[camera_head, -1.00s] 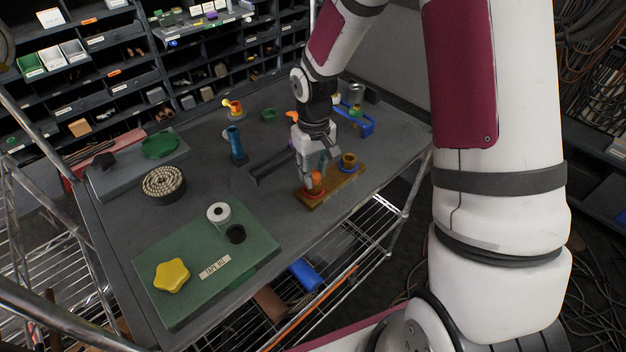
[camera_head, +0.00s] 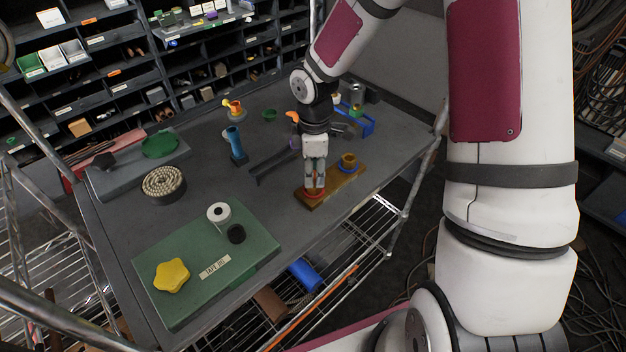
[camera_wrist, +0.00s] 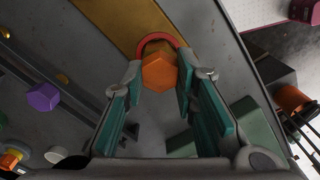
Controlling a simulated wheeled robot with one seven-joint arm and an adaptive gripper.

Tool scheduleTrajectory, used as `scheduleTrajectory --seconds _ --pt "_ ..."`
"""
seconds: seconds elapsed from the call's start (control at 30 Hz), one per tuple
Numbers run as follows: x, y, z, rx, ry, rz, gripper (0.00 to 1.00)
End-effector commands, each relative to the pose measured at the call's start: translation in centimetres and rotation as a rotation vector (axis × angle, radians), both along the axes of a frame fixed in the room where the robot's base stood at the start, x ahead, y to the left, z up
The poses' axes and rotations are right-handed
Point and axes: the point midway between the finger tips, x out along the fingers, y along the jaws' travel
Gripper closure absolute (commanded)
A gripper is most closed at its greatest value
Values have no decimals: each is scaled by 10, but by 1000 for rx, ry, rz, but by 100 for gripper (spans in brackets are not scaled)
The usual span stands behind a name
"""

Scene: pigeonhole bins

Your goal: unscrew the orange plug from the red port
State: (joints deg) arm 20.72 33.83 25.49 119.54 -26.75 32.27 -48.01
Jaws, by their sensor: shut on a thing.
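The orange plug (camera_wrist: 159,72) has a faceted head and sits between my fingers in the wrist view. The red port (camera_wrist: 150,39) shows as a ring around the plug's far side, on a brown board. In the head view the red port (camera_head: 310,194) is at the near left end of the board, and the plug is mostly hidden by the fingers. My gripper (camera_head: 315,183) points down over the port and is shut on the plug. In the wrist view the teal pads of my gripper (camera_wrist: 158,85) flank the plug. Whether the plug is still threaded cannot be told.
A green plate (camera_head: 190,290) with a yellow knob (camera_head: 172,274) lies left. The table's front edge is close.

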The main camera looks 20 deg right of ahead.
Motion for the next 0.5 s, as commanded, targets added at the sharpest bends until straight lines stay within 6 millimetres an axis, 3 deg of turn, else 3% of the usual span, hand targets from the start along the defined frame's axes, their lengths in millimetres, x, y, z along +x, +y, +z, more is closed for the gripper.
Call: scheduleTrajectory --seconds 0.5 --pt "0 0 10 0 -2 -3 100"
